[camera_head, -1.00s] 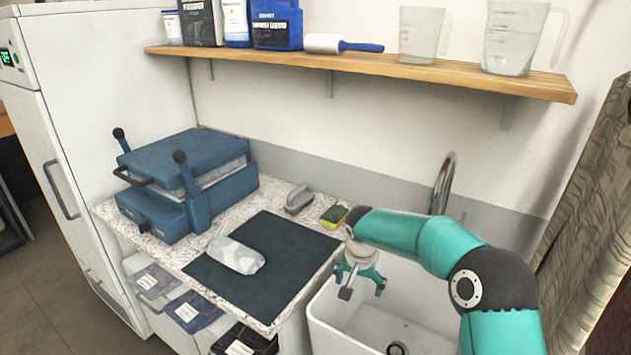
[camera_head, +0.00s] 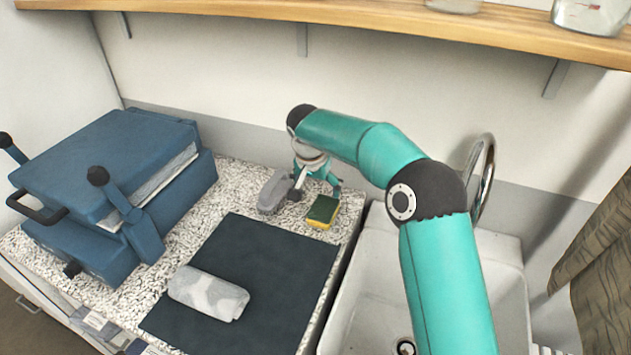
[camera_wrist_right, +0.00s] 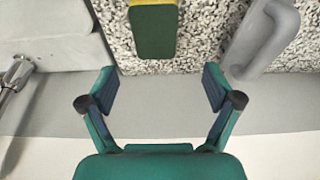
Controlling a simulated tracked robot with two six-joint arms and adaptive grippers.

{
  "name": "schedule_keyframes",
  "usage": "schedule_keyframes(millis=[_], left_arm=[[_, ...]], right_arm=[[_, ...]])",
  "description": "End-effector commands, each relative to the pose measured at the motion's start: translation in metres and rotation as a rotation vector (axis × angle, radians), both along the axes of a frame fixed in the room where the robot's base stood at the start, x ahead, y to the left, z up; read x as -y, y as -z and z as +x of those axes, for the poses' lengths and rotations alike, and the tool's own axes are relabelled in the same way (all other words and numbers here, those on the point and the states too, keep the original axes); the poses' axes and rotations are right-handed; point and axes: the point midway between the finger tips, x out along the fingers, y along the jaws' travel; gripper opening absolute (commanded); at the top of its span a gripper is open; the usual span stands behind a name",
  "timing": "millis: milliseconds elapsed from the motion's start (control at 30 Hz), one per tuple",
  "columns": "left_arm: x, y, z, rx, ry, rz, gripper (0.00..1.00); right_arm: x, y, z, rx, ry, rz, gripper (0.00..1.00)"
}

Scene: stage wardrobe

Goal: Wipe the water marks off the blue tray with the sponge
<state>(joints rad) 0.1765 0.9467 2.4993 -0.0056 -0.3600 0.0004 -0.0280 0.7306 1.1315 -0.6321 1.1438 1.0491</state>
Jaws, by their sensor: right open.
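The sponge (camera_head: 322,211), yellow with a dark green top, lies on the speckled counter near its edge by the sink. It also shows at the top of the right wrist view (camera_wrist_right: 153,30). My right gripper (camera_head: 317,188) is open and empty, just behind the sponge and apart from it. In the right wrist view its spread fingers (camera_wrist_right: 158,88) have the sponge ahead of the gap between them. No blue tray or water marks can be made out. My left gripper is not in view.
A grey handled tool (camera_head: 273,192) lies left of the sponge. A dark mat (camera_head: 270,262) with a pale rolled bundle (camera_head: 208,293) on it covers the front counter. A blue press (camera_head: 110,170) stands left. The sink (camera_head: 372,275) and tap (camera_head: 484,180) are right; a shelf (camera_head: 300,22) hangs above.

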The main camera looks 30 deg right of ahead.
Motion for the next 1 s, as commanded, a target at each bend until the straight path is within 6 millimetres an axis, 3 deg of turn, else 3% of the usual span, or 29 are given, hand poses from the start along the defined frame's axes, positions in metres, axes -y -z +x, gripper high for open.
schedule_keyframes(millis=[600, 1000], left_arm=[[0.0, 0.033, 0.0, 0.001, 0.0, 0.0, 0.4], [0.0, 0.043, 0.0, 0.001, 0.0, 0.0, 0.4]], right_arm=[[0.025, 0.07, 0.008, -0.003, 0.017, 0.0, 0.9], [0.031, 0.09, 0.013, -0.001, 0.017, 0.001, 0.9]])
